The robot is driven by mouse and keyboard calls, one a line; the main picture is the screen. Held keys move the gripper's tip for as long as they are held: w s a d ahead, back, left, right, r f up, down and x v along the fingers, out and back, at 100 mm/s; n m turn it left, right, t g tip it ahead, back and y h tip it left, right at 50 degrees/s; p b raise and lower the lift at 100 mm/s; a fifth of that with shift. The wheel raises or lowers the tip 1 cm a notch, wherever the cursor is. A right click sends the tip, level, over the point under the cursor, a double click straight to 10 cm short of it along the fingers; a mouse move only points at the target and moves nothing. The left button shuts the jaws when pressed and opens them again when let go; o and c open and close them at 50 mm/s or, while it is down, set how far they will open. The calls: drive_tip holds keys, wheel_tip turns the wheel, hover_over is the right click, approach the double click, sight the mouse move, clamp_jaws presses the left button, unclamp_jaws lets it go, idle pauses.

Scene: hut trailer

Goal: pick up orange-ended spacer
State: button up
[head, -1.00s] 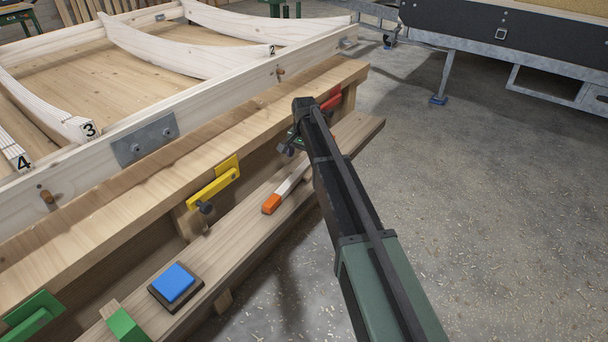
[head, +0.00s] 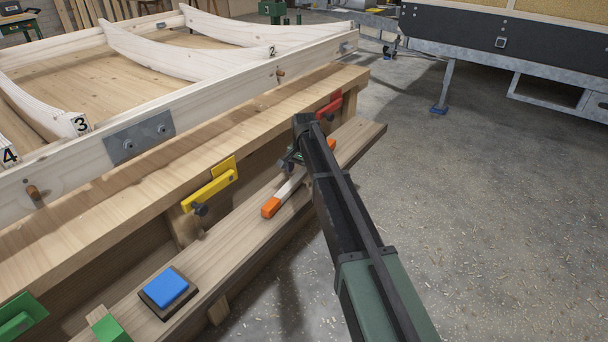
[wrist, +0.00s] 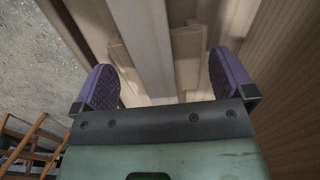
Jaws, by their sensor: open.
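The orange-ended spacer (head: 287,191) is a pale bar lying on the lower wooden ledge of the bench in the head view. Its near orange end is in plain view, and its far orange end shows just right of my arm. My wrist hides part of its middle. My gripper (head: 292,160) is over the spacer's middle to far part; its fingers are mostly hidden there. In the wrist view my gripper (wrist: 160,78) shows two purple pads wide apart. Pale lengthwise surfaces lie beyond them; I cannot tell which is the spacer. Nothing is visibly gripped.
A yellow clamp (head: 210,187) and a red clamp (head: 328,106) sit on the bench edge above the ledge. A blue block on a dark base (head: 168,287) and a green block (head: 108,328) are nearer on the ledge. Open concrete floor (head: 480,220) lies to the right.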

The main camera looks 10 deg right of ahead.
sight(305, 170)
drive_tip(key=shift+c, duration=0.2)
drive_tip(key=c, duration=1.1)
drive_tip(key=shift+c, duration=0.2)
drive_tip(key=shift+r, duration=0.1)
drive_tip(key=shift+r+p, duration=0.25)
drive_tip(key=shift+p, duration=0.15)
wheel_tip(305, 170, up, 7)
drive_tip(key=p, duration=0.7)
drive_tip(key=shift+s+d+r, duration=0.1)
drive_tip(key=shift+s+d, duration=0.05)
drive_tip(key=s+d, duration=1.3)
drive_tip(key=s, duration=0.1)
drive_tip(key=shift+s+d+f, duration=0.15)
drive_tip(key=shift+d+f, duration=0.05)
